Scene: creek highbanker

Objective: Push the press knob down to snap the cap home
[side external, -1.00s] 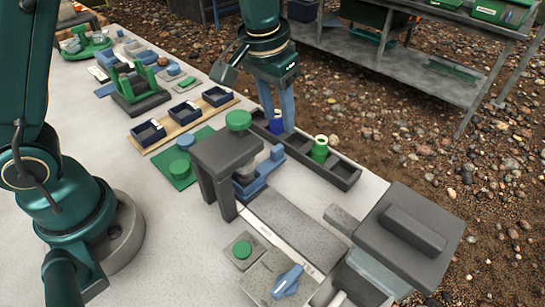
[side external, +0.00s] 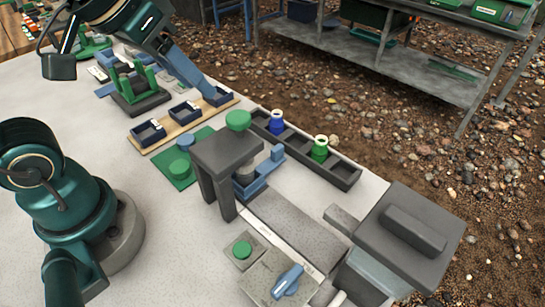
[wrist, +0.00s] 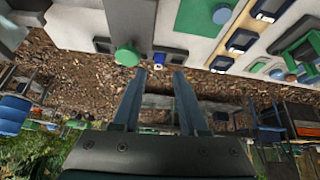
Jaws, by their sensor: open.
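The press is a dark grey frame with a round green press knob (side external: 238,120) on top; the knob also shows in the wrist view (wrist: 127,56). The knob stands above the top plate. A pale cylinder (side external: 245,172) is under the plate, above a blue holder (side external: 262,178); no cap can be made out there. My gripper (side external: 212,94) is open and empty, up and left of the knob in the side view, its fingertips overlapping the farthest dark blue tray. In the wrist view my gripper (wrist: 160,74) has its fingers apart, with the knob to their left.
A dark rack (side external: 342,175) behind the press holds a blue bottle (side external: 276,124) and a green bottle (side external: 319,150). Dark blue trays stand on a wooden board (side external: 165,140). A grey lidded box (side external: 410,235) stands at right.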

